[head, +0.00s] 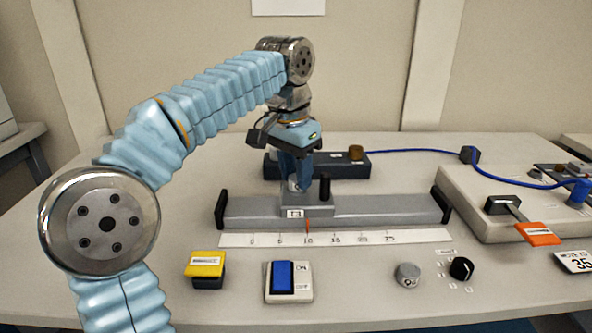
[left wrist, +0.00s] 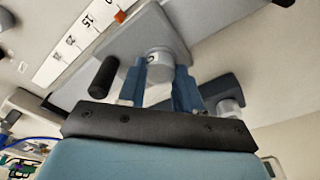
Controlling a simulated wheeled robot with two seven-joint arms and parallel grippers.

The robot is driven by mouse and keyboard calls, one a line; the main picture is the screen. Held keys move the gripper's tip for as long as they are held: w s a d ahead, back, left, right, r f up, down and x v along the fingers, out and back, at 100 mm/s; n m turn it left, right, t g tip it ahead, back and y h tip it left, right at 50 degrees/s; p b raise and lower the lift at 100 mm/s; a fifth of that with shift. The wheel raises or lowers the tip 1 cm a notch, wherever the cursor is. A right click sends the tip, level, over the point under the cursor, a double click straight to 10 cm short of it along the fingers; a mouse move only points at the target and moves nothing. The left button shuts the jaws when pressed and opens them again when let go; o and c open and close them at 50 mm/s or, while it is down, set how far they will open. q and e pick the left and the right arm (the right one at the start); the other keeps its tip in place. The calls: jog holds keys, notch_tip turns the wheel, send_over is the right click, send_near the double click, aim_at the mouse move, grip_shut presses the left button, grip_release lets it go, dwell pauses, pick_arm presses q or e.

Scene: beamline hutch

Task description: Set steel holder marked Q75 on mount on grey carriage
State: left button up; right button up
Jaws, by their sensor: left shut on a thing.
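My left gripper (head: 294,186) points down over the grey carriage (head: 318,211) and is shut on a small steel holder (left wrist: 158,62). In the left wrist view the holder sits between the blue fingers (left wrist: 160,92), with part of a dark mark showing; I cannot read it whole. The holder is at the carriage top, close to or touching it; the mount is hidden beneath it. A black post (head: 325,188) stands on the carriage, right of the fingers. My right gripper is not in view.
The carriage rides a grey rail (head: 390,210) with black end stops, behind a scale strip (head: 350,238). A dark rack (head: 338,168) with a brass piece (head: 356,152) stands behind. In front are a yellow-topped block (head: 206,265), blue switch (head: 284,278), grey knob (head: 408,274) and black knob (head: 461,268).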

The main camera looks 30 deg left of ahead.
pick_arm(q)
jog(key=o, duration=1.1)
jog(key=shift+r, duration=0.15)
jog(key=r, duration=0.6)
jog(key=shift+s+r+p, duration=0.1)
jog(key=shift+s+p, duration=0.2)
jog(key=shift+p, duration=0.1)
jog(key=shift+s+a+r, duration=0.1)
jog(key=shift+r, duration=0.35)
